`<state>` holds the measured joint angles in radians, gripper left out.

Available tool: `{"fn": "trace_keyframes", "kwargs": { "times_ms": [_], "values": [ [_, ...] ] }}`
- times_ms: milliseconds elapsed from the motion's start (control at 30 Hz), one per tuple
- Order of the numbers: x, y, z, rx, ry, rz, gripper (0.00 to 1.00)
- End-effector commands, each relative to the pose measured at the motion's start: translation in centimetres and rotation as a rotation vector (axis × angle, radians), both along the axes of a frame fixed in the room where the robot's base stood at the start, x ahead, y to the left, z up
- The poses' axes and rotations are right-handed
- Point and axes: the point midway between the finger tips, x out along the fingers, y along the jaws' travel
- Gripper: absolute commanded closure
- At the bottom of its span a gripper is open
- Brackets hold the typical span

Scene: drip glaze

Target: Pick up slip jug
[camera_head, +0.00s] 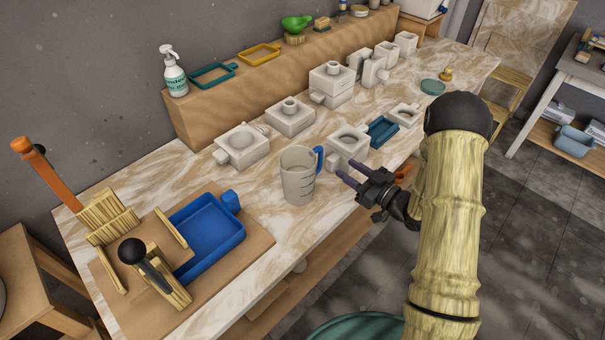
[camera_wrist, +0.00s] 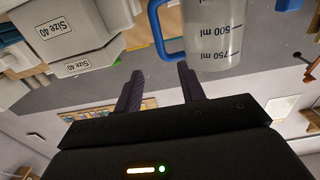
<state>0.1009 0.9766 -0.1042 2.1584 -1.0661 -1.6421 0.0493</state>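The slip jug (camera_head: 298,177) is a translucent grey measuring jug with a blue handle, standing upright on the marbled worktop. It also shows in the wrist view (camera_wrist: 214,40), at the top, with 500 ml and 750 ml marks and its blue handle (camera_wrist: 161,28) to the left. My gripper (camera_head: 347,180) is just right of the jug on the handle side, apart from it in the head view. Its two dark fingers also show in the wrist view (camera_wrist: 160,88), spread with a gap between them and nothing held.
White plaster moulds (camera_head: 349,144) stand behind and right of the jug, one close to the handle. A blue tray (camera_head: 225,245) with wooden fittings lies at the left. A teal tray (camera_head: 382,131) sits behind my gripper. A spray bottle (camera_head: 174,76) stands on the back shelf.

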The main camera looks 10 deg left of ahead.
Motion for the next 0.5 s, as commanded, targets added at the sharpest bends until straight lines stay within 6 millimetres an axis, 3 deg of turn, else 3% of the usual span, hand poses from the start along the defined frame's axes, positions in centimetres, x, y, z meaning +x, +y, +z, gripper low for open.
{"fn": "trace_keyframes", "kwargs": {
  "times_ms": [200, 500],
  "values": [
    [1.9, 2.5, 0.1, 0.000, 0.000, 0.002, 0.60],
    [2.1, 2.7, 0.0, 0.001, 0.001, -0.001, 0.60]
  ]
}}
